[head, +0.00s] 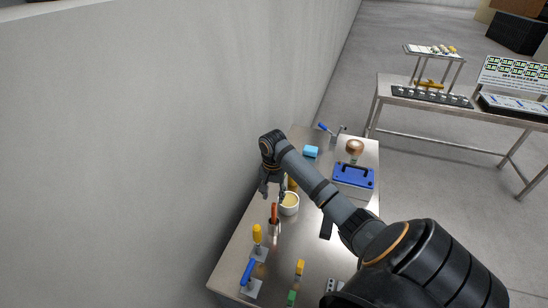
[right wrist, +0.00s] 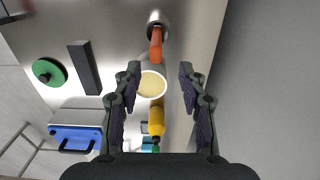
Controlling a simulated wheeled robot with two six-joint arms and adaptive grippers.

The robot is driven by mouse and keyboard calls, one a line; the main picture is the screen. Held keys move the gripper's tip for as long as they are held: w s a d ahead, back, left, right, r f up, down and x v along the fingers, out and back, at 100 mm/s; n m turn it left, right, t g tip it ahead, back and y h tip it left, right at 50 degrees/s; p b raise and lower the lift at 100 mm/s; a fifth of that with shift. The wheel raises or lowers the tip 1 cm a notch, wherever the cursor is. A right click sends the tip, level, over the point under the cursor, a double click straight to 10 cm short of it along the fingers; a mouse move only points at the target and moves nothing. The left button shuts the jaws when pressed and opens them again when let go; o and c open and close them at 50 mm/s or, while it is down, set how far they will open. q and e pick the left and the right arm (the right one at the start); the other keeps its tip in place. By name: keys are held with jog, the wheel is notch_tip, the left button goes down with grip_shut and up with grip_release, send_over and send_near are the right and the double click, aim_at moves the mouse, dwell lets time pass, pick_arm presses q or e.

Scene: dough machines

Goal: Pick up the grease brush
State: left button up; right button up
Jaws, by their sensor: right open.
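A brush-like tool with an orange-red handle (head: 273,212), which I take for the grease brush, stands in a small metal holder (head: 274,229) near the wall-side edge of the steel table. Its bristles are not visible. In the right wrist view its orange handle (right wrist: 155,47) shows ahead of the fingertips, beside a white cup of pale yellow grease (right wrist: 152,84). My right gripper (head: 271,193) is open and empty, pointing down, just behind the handle in the head view. In the right wrist view its fingers (right wrist: 160,75) are spread apart, touching nothing visible. My left gripper is not in view.
A yellow-handled scraper (head: 257,234) and a blue-handled one (head: 248,271) stand nearer. A yellow bottle-like thing (right wrist: 156,121) is close beside the cup. A blue box (head: 353,176) stands to the right. The grey wall (head: 170,150) runs along the table's left.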

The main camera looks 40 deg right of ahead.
aim_at(274, 204)
jog(key=shift+s+a+f+p, duration=0.1)
jog(key=shift+s+f+p, duration=0.1)
jog(key=shift+f+p, duration=0.35)
jog(key=shift+s+a+f+p, duration=0.1)
jog(key=shift+s+f+p, duration=0.1)
jog(key=shift+f+p, duration=0.25)
jog(key=shift+s+a+f, duration=0.1)
jog(key=shift+f, duration=0.45)
jog(key=shift+s+a+f, duration=0.1)
jog(key=shift+f, duration=0.4)
jog(key=shift+w+d+f, duration=0.1)
jog(key=shift+w+f, duration=0.05)
jog(key=shift+f, duration=0.2)
jog(key=c, duration=0.5)
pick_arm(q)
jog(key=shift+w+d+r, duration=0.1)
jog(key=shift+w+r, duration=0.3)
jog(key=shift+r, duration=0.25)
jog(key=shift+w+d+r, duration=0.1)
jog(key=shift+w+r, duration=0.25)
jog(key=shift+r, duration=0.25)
pick_arm(e)
grip_shut()
